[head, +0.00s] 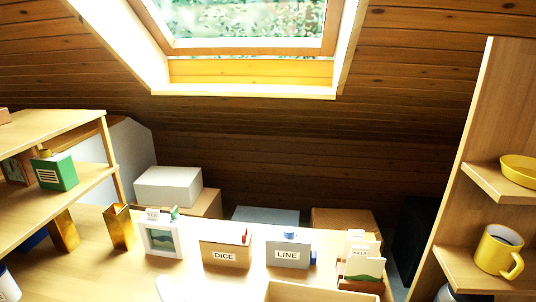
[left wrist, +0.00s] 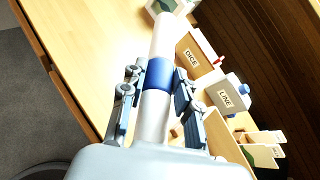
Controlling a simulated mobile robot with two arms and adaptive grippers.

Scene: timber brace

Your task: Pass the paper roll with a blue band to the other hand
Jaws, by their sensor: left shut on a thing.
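The paper roll (left wrist: 168,42) is a long white cylinder with a blue band around its middle. In the left wrist view it points away from the camera, above the table. My left gripper (left wrist: 159,82) is shut on it, with one finger on each side at the blue band. The near end of the roll is hidden behind the gripper body. My left gripper cannot be made out in the head view, and my right gripper shows in neither view.
The table (head: 95,260) holds a box marked DICE (head: 226,252), a box marked LINE (head: 288,252), a picture frame (head: 162,240) and a card holder (head: 360,284). A shelf (head: 50,125) stands left, another (head: 495,180) right with a yellow mug (head: 497,250). The left wrist view shows bare tabletop left of the roll.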

